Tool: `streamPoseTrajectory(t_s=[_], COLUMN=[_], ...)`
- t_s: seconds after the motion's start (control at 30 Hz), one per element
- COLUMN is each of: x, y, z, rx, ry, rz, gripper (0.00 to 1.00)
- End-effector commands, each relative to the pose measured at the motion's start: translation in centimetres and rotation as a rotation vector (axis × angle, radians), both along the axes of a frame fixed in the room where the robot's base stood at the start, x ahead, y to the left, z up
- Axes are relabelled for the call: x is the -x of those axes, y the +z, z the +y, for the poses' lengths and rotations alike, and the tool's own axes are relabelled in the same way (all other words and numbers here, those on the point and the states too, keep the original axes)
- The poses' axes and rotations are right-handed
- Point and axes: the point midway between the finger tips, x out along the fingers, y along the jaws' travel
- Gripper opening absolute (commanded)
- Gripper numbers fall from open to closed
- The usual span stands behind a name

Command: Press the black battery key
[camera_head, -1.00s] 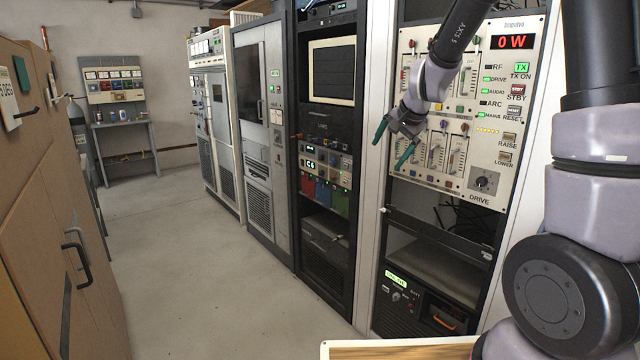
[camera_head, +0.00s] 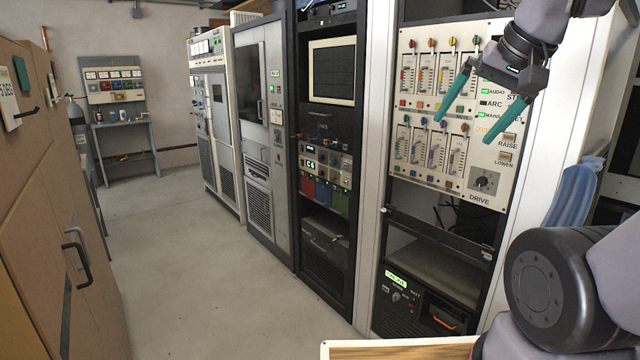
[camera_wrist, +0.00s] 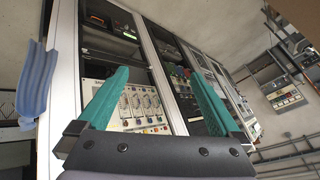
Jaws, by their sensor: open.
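A black unit (camera_head: 424,318) with a lit green display (camera_head: 396,280) sits low in the right rack. Small controls and lettering that seems to read BATT are on its face. The black battery key is too small to make out for certain. My gripper (camera_head: 463,130) is open and empty, with two teal fingers, in front of the upper white panel and well above the black unit.
A wooden board edge (camera_head: 400,350) is at the bottom. The floor at left is clear.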

Motion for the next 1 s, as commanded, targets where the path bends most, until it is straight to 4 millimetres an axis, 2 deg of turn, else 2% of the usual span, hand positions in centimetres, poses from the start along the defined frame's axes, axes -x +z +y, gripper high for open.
streamPoseTrajectory(t_s=[0.13,0.27,0.3,0.4,1.0], x=[-0.05,-0.08,-0.08,-0.09,-0.11], y=[0.01,0.04,0.04,0.04,0.06], z=[0.01,0.02,0.02,0.03,0.03], rx=[-0.001,-0.001,-0.001,-0.002,-0.002], ry=[0.0,0.0,0.0,0.0,0.0], rz=[0.0,0.0,0.0,-0.001,-0.002], gripper=[1.0,0.5,0.35,0.0,0.0])
